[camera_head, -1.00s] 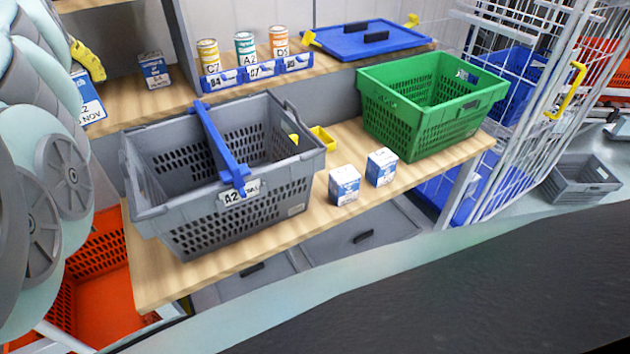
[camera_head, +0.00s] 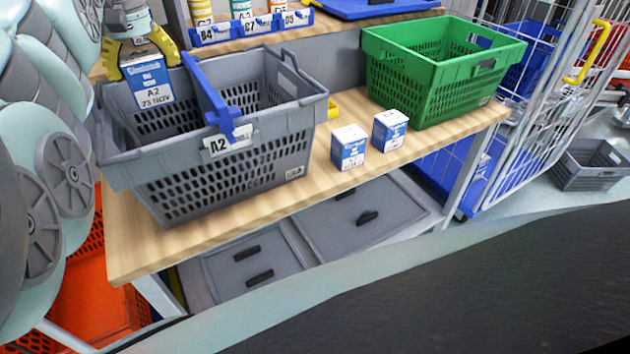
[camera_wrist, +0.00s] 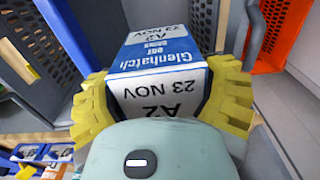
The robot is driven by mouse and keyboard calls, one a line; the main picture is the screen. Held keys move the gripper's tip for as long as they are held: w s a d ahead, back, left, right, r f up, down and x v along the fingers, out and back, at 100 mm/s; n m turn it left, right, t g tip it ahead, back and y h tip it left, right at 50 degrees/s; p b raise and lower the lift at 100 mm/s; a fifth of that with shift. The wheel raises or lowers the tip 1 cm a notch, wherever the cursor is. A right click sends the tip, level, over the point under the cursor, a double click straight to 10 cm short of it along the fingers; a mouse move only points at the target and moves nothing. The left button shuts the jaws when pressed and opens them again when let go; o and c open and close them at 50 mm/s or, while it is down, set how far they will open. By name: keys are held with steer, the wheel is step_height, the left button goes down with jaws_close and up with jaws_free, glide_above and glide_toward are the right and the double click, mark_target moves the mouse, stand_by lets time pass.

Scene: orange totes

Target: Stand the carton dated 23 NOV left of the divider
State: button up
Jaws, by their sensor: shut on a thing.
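The carton dated 23 NOV (camera_head: 150,86) is blue and white, marked A2. My gripper (camera_head: 143,58) has its yellow fingers shut on the carton's sides and holds it upright at the left part of the grey crate (camera_head: 225,160).
Two small blue-white cartons (camera_head: 349,146) (camera_head: 390,130) stand on the wooden bench (camera_head: 330,190) right of the crate. A green basket (camera_head: 430,80) stands farther right. Cans stand behind a blue labelled rail (camera_head: 250,27) at the back. The crate's right compartment looks empty.

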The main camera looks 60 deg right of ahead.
mark_target(156, 93)
step_height(156, 93, down, 5)
steer(key=b, duration=0.3)
steer(key=shift+s+d+f, duration=0.1)
steer(key=shift+f+b, duration=0.45)
steer(key=shift+f, duration=7.65)
steer(key=shift+f, duration=0.15)
steer(key=o, duration=1.2)
step_height(156, 93, up, 12)
steer(key=p, duration=0.1)
steer(key=shift+r, duration=0.2)
